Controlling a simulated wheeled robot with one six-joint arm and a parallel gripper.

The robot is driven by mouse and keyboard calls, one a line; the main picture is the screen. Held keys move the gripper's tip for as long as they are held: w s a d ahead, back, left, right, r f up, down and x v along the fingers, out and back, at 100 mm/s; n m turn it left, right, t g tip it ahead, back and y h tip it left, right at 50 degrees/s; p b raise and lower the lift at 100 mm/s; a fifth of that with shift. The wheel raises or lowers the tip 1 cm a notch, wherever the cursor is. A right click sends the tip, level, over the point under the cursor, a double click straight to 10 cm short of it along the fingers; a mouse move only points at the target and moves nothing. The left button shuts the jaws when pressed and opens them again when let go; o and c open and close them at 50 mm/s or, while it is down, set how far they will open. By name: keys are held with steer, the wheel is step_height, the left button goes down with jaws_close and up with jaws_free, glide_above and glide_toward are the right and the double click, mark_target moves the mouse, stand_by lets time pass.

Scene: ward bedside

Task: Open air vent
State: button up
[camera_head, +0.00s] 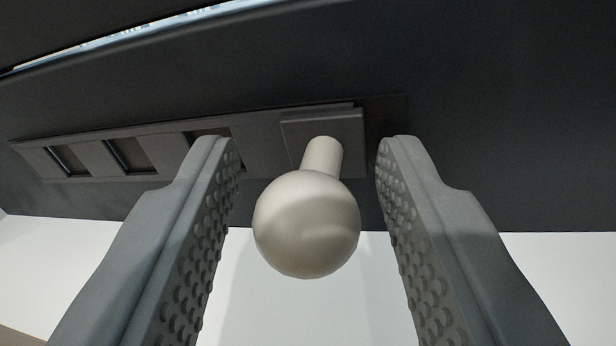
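The air vent (258,136) is a long dark grey sliding strip with several rectangular slots, set in a dark frame. The slots at its left show dark openings; one is partly covered by my left finger. A cream ball-ended knob (306,225) sticks out on a short stem from a square plate (350,130) at the vent's right end. My gripper (308,160) is open, with one textured finger on each side of the knob. Gaps show between the knob and both fingers, so neither appears to touch it.
The dark frame (500,120) runs across the view and fills the right side. A bright gap (130,32) shows along its upper left edge. A white surface (560,265) lies below the frame.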

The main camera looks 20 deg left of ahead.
jaws_close()
steer(key=shift+s+d, duration=0.1)
steer(key=shift+d, duration=1.2)
steer(key=shift+o, duration=0.8)
jaws_free()
steer(key=shift+a, duration=0.1)
steer(key=shift+s, duration=0.1)
steer(key=s+d, duration=0.2)
steer(key=s, duration=1.5)
steer(key=shift+s+d, duration=0.1)
